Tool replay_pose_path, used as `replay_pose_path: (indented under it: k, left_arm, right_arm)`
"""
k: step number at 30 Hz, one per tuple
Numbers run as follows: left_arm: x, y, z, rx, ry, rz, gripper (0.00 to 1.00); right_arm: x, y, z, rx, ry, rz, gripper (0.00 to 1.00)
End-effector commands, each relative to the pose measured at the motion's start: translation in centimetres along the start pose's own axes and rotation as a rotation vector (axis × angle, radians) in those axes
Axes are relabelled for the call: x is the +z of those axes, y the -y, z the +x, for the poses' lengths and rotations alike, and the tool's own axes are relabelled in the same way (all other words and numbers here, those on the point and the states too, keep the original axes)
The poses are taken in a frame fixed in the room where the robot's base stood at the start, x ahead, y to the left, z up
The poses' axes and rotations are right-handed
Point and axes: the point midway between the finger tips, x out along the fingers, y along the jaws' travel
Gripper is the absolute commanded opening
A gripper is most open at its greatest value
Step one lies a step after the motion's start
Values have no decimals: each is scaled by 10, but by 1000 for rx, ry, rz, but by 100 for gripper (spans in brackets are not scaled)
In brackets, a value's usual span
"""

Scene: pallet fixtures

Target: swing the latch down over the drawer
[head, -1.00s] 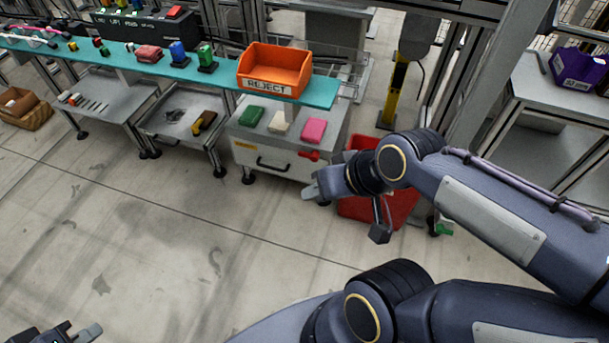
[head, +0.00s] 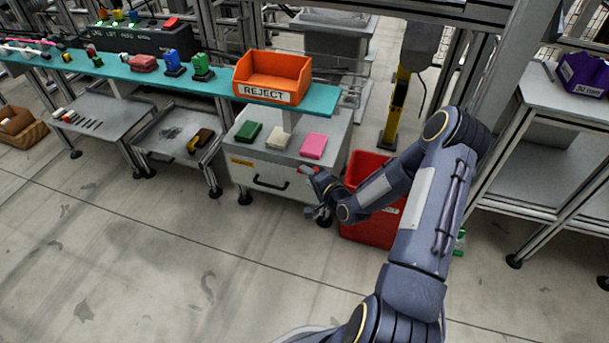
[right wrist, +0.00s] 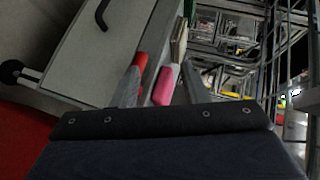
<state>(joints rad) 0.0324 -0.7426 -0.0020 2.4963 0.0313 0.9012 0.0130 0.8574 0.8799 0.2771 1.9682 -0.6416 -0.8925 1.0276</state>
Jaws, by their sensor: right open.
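The drawer unit is a pale cabinet whose drawer front (head: 245,174) has a black handle; the drawer front also shows in the right wrist view (right wrist: 98,55). The red latch (head: 307,169) is at the cabinet's right front side, partly hidden by my right gripper (head: 317,192). In the right wrist view the latch (right wrist: 140,60) appears at the tip of the left finger. My right gripper (right wrist: 160,85) is open, its fingers pointing toward the cabinet's front right edge. I cannot tell whether a finger touches the latch. My left gripper is out of view.
A red bin (head: 365,230) stands right of the cabinet, beneath my right forearm. Green, cream and pink blocks (head: 314,146) lie on the cabinet top. An orange reject bin (head: 272,72) sits on the teal shelf above. The floor in front is clear.

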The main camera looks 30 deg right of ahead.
Motion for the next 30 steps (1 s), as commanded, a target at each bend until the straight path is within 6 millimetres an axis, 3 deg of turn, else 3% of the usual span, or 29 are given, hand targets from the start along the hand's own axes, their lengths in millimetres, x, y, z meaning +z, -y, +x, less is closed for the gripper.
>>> replay_pose_path:
  k: [1, 3, 9, 14, 24, 30]
  left_arm:
    - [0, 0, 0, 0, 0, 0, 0]
    - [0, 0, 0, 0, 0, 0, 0]
    - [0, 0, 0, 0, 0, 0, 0]
    - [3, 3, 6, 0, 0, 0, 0]
    - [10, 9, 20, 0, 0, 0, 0]
    - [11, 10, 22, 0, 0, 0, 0]
  right_arm:
    - [0, -19, 2, -39, -26, 87, 41]
    - [-2, -34, 3, -98, -59, 182, 41]
    - [-4, -52, 1, -191, -112, 316, 41]
    - [-6, -51, 15, -202, -115, 322, 41]
    - [-13, -42, 66, -199, -114, 320, 41]
    - [-15, -39, 76, -197, -114, 323, 41]
